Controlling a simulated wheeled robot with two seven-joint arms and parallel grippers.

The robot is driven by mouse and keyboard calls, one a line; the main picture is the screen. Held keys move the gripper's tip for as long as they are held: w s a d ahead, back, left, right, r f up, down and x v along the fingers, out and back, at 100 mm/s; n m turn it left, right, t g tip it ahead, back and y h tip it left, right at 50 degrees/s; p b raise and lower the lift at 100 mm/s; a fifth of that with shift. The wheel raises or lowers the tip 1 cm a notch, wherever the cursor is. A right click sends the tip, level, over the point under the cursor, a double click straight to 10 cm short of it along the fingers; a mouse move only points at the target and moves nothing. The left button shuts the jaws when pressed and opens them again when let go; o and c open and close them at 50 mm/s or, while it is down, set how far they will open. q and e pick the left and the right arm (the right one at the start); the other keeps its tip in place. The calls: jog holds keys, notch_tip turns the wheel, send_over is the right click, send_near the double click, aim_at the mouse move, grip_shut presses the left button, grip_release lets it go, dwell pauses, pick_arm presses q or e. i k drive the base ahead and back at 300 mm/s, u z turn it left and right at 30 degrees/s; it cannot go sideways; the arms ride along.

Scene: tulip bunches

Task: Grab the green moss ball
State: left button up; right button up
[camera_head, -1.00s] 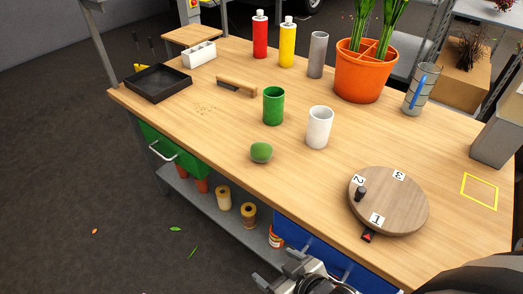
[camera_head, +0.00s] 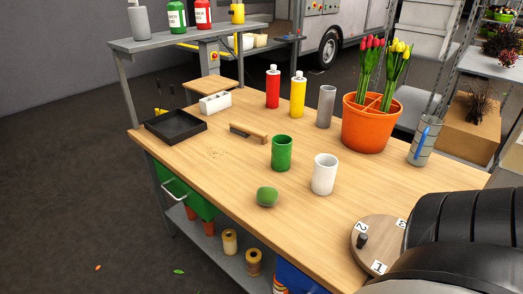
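The green moss ball (camera_head: 267,196) rests on the wooden table (camera_head: 222,173) near its front edge. It sits in front of the green cup (camera_head: 282,152) and to the left of the white cup (camera_head: 325,174), apart from both. Nothing touches it. A large dark part of my arm fills the lower right, beyond the white cup and over part of the round board. Neither gripper's fingers show in the current view.
The round numbered board (camera_head: 370,232) lies right of the ball, partly hidden by my arm. An orange pot (camera_head: 366,128) with tulips, a red bottle (camera_head: 273,87), a yellow bottle (camera_head: 298,95) and a black tray (camera_head: 176,127) stand farther back.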

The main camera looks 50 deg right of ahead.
aim_at(267, 196)
jog(key=z, duration=3.2)
jog(key=i, duration=0.1)
jog(key=u, duration=2.5)
